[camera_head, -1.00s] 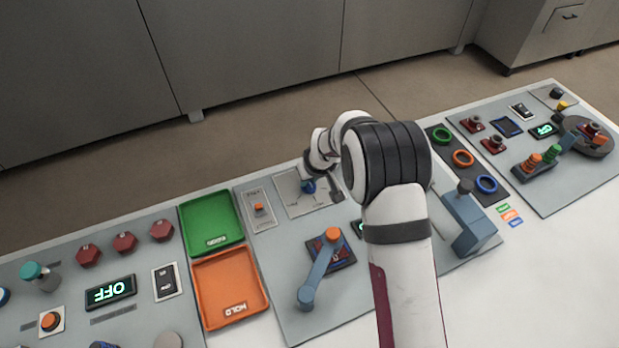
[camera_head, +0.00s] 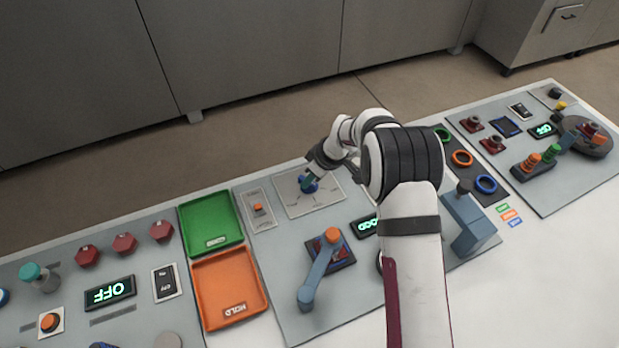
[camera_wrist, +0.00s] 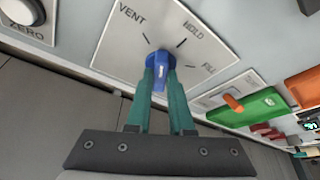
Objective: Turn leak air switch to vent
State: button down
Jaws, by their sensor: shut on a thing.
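The leak air switch is a blue knob (camera_head: 309,187) on a pale square plate (camera_head: 328,202) near the back edge of the console. In the wrist view the blue knob (camera_wrist: 159,62) sits below the printed words VENT, HOLD and FILL, each with a short dark line. My gripper (camera_head: 306,181) is at the knob in the head view. In the wrist view its two teal fingers (camera_wrist: 160,76) are shut on the knob's grip from both sides. I cannot tell for sure which line the knob points to.
Left of the plate is a small panel with an orange switch (camera_head: 259,208), then a green tray (camera_head: 211,241) and an orange tray (camera_head: 230,310). A blue lever with an orange end (camera_head: 318,275) stands in front. A blue block-like fixture (camera_head: 470,225) is to the right.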

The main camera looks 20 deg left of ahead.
jog(key=n+g, duration=0.2)
jog(key=n, duration=0.3)
jog(key=shift+w+n, duration=0.15)
jog(key=shift+n, duration=0.15)
dwell(0.4)
jog(key=c, duration=0.8)
grip_release()
jog(key=shift+r, duration=0.1)
jog(key=v, duration=1.5)
jog(key=shift+w+r, duration=0.25)
jog(key=shift+w, duration=0.05)
jog(key=shift+d, duration=0.2)
